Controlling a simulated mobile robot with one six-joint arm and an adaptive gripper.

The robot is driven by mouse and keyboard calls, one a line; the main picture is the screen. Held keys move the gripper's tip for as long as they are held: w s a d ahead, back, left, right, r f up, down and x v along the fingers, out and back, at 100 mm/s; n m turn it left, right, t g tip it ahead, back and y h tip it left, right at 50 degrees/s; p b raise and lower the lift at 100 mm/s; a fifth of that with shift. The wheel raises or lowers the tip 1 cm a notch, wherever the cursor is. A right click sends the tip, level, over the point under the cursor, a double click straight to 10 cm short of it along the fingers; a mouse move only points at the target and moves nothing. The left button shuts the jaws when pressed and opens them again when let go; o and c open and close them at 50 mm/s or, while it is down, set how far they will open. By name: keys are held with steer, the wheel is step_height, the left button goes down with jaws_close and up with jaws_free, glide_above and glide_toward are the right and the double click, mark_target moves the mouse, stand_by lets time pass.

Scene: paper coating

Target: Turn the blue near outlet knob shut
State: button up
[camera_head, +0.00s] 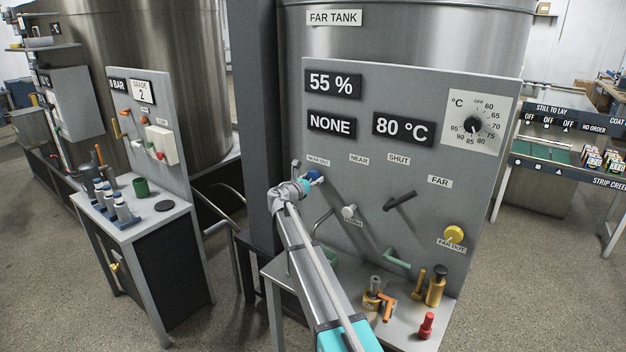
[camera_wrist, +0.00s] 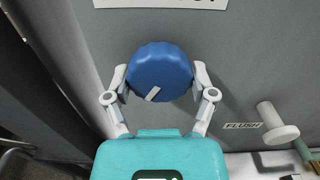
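The blue near outlet knob (camera_head: 313,176) is on the left side of the grey panel (camera_head: 410,250), under the label "NEAR OUT" (camera_head: 318,161). In the wrist view the knob (camera_wrist: 158,71) is a round, ridged disc with a short white mark at its lower left edge. My gripper (camera_head: 302,184) is at the knob. In the wrist view its two white fingers (camera_wrist: 159,82) stand on the left and right sides of the knob, close against its rim. The fingertips' contact with the rim looks close on both sides.
A white flush knob (camera_head: 349,212) is right of my gripper, and shows in the wrist view (camera_wrist: 278,122). A black lever (camera_head: 400,201) and yellow knob (camera_head: 454,233) are farther right. Below, a ledge holds brass fittings (camera_head: 436,288) and a red piece (camera_head: 427,325). A dark column (camera_head: 262,120) stands left.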

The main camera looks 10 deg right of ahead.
steer(key=c, duration=0.3)
steer(key=shift+c, duration=0.2)
